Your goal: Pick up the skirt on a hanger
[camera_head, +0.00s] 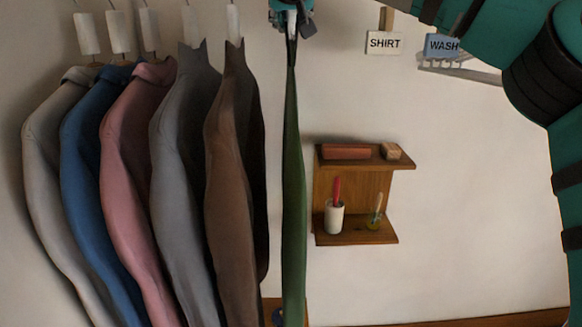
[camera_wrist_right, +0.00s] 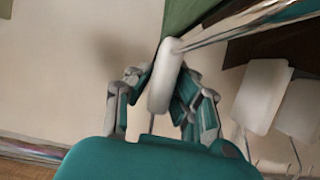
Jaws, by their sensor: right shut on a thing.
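The skirt on a hanger is a long green garment (camera_head: 293,190), seen nearly edge-on and hanging straight down in the head view. Green cloth (camera_wrist_right: 184,14) also shows at the top of the wrist view. My right gripper (camera_head: 291,14) is at the garment's upper end, at the top edge of the head view. In the wrist view its fingers (camera_wrist_right: 166,92) are closed around a white block-like piece (camera_wrist_right: 164,72) just below the cloth. The hanger's hook is mostly hidden by the gripper. My left gripper is not in view.
Brown (camera_head: 230,180), grey (camera_head: 186,170), pink (camera_head: 137,170), blue (camera_head: 90,160) and pale garments (camera_head: 53,170) hang close at left. A wooden wall shelf (camera_head: 352,180) with small items is right of the skirt. SHIRT (camera_head: 384,43) and WASH signs (camera_head: 442,46) are upper right. A shiny bar (camera_wrist_right: 250,22) crosses the wrist view.

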